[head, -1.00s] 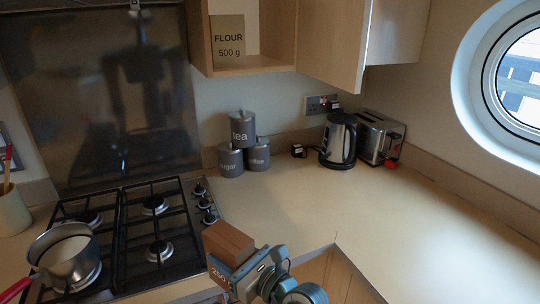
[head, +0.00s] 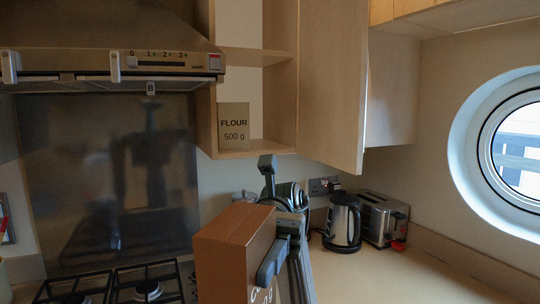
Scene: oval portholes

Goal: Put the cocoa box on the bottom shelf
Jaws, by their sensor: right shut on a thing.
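The cocoa box (head: 228,252) is a brown box in the lower middle of the head view. My right gripper (head: 276,240) is shut on it from its right side and holds it up in front of the counter and hob. Its lower part runs out of the picture, and only a bit of its white lettering shows. The bottom shelf (head: 262,147) of the open wall cupboard is above and behind the box. A flour box (head: 233,122) marked 500 g stands on its left part; the right part is bare. My left gripper is not in view.
The open cupboard door (head: 332,85) sticks out on the shelf's right. The cooker hood (head: 120,60) is close on its left. A kettle (head: 342,222) and toaster (head: 381,216) stand on the counter. The canisters are mostly hidden behind my arm and the box.

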